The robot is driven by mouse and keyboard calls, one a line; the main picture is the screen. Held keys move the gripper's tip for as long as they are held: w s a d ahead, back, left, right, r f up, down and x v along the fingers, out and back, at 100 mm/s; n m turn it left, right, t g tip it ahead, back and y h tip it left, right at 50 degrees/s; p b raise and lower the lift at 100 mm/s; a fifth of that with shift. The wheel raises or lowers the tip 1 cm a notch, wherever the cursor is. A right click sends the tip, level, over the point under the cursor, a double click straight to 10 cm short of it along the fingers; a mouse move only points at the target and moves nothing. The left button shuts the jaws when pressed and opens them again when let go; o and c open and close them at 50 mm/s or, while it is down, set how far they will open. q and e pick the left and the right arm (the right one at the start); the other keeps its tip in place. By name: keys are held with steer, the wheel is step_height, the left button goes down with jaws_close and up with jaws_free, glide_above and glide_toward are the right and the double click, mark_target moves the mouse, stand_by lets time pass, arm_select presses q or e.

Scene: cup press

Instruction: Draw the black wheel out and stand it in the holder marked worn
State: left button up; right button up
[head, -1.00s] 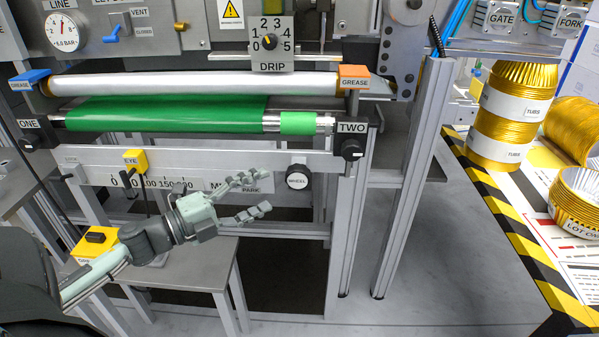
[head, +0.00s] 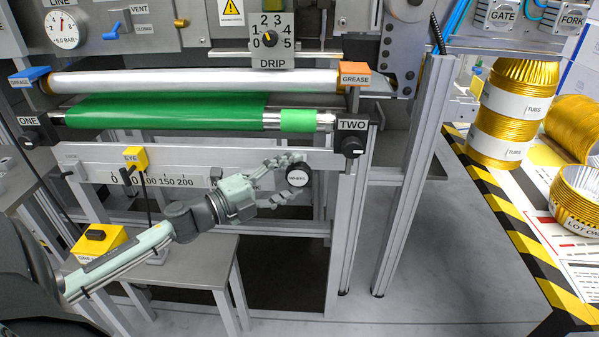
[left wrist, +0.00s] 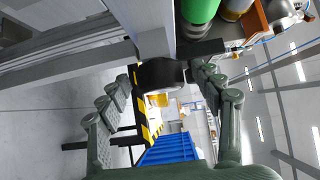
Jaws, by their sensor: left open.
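No holder marked worn can be made out. My right gripper is not in view.
Knobs ONE (head: 32,138) and TWO (head: 350,146) flank the green roller (head: 170,114). The yellow EYE block (head: 135,157) and the scale (head: 165,180) are on the rail behind my arm. A low grey table (head: 195,270) stands below. A striped-edge table (head: 500,213) with gold cups is at right.

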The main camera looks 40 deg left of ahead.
arm_select(q)
steer(key=c, duration=1.4)
steer(key=shift+s+d+p, duration=0.4)
steer(key=shift+s+p, duration=0.1)
steer(key=shift+s, duration=0.2)
steer(key=shift+s+d+p, duration=0.3)
steer(key=shift+s+d, duration=0.05)
steer(key=shift+s, duration=0.15)
steer(key=shift+s+d, duration=0.3)
steer(key=shift+s, duration=0.2)
steer(key=shift+s+d, duration=0.25)
steer(key=shift+s, duration=0.2)
steer(key=shift+w+a, duration=0.45)
steer(key=shift+w, duration=0.3)
steer(key=shift+w+a, duration=0.5)
steer(key=shift+w, duration=0.2)
steer(key=shift+w+a, duration=0.45)
steer(key=shift+w, duration=0.3)
steer(key=o, duration=1.5)
steer(key=shift+c, duration=0.2)
